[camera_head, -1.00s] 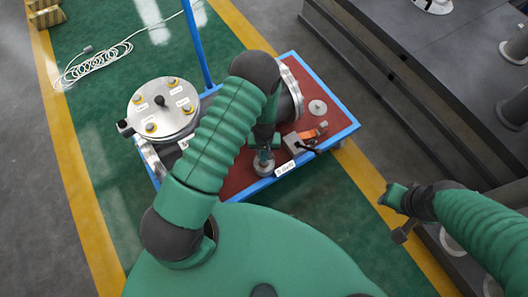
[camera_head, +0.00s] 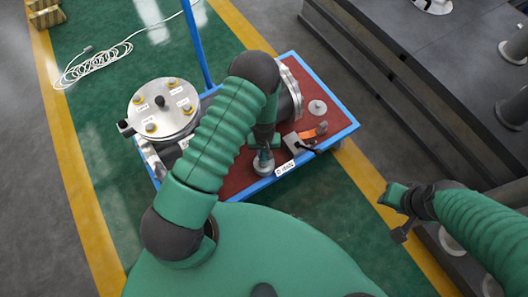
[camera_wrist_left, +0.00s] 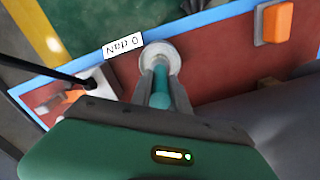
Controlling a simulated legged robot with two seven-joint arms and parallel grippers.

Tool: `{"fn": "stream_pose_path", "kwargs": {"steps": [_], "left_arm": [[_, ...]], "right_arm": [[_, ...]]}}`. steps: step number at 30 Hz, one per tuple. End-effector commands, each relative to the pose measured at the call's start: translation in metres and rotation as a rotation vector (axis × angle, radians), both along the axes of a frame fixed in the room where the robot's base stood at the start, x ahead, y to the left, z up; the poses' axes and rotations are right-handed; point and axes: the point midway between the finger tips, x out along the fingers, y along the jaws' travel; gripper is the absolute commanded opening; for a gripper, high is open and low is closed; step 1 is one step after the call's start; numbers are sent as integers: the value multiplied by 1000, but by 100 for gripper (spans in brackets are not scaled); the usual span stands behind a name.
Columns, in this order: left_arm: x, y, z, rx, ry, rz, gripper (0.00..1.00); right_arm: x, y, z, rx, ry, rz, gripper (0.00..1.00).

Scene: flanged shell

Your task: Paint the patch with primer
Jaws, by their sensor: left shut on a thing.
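My left gripper (camera_head: 263,150) points down at the near edge of the cart's red top. In the left wrist view its fingers (camera_wrist_left: 158,90) are shut on a teal handle (camera_wrist_left: 160,88), which looks like a brush. The handle's far end is at a round pale grey pot or base (camera_wrist_left: 160,55); I cannot tell whether it is inside it. This round thing also shows in the head view (camera_head: 264,168). My right gripper (camera_head: 398,215) hangs off to the right, away from the cart; its jaws are unclear. I cannot make out the patch; my left arm covers part of the shell.
The blue-rimmed cart (camera_head: 343,133) carries a flanged metal shell (camera_head: 291,92), a round bolted metal cover (camera_head: 146,103), an orange-and-grey tool (camera_head: 308,135) and a small grey disc (camera_head: 317,107). A blue post (camera_head: 197,45) rises behind. A coiled white cable (camera_head: 92,70) lies on the floor.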

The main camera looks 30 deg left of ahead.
Motion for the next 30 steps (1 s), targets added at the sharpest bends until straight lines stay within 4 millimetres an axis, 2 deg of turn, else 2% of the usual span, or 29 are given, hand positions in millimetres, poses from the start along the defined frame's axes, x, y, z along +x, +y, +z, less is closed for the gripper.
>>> {"fn": "stream_pose_path", "kwargs": {"steps": [3, 19, 30], "left_arm": [[0, 0, 15, 0, -1, 0, 0], [0, 0, 67, 0, -1, 1, 0], [1, 0, 69, 0, -1, -1, 0]], "right_arm": [[0, 0, 13, 0, 0, 0, 36], [0, 0, 60, 0, 0, 0, 36], [0, 0, 61, 0, 0, 0, 36]]}}
